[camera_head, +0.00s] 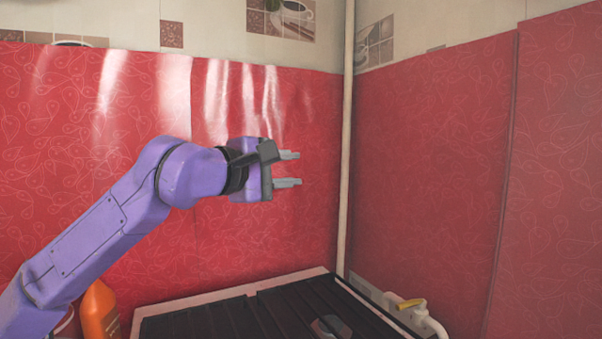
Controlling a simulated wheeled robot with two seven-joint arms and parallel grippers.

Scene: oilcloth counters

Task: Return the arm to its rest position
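My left arm (110,222) is purple and comes in from the lower left, reaching up and to the right. My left gripper (289,169) points right, with its two grey fingers apart and nothing between them. It is in the air in front of the red oilcloth wall, above the dark ribbed surface. My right arm and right gripper are not in view.
A dark ribbed surface (215,321) with a pale rim lies below, with a grey round piece (331,327) on it. An orange bottle (99,311) stands at the lower left. A pale pipe (347,140) runs up the corner. A yellow-handled valve (411,303) is at lower right.

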